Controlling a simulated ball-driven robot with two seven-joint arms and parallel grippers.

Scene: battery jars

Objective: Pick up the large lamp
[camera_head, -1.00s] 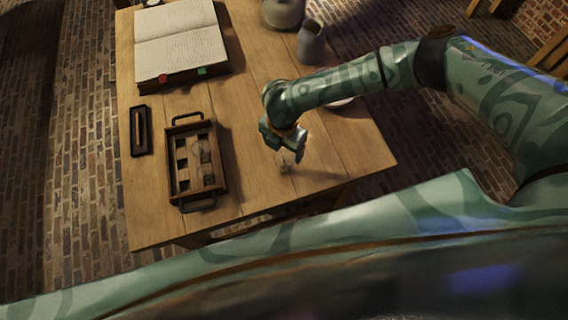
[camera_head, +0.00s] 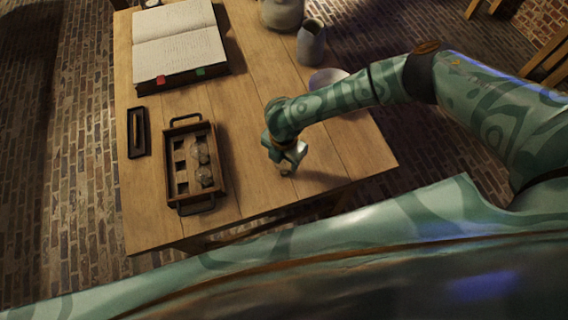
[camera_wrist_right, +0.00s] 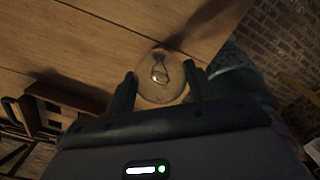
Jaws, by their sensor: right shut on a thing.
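The large lamp, a clear round glass bulb (camera_wrist_right: 160,80) with a filament, sits between the two fingers of my right gripper in the right wrist view. In the head view only a small part of the lamp (camera_head: 286,172) shows below the fingers. My right gripper (camera_head: 290,157) is shut on it near the front right of the wooden table; it also shows in the wrist view (camera_wrist_right: 160,90). The fingers hide much of the lamp in the head view. I cannot tell whether it touches the table. My left gripper is not in view.
A small dark case (camera_head: 138,132), an open book (camera_head: 175,40), a jug (camera_head: 311,43) and a bowl (camera_head: 327,78) are on the table.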

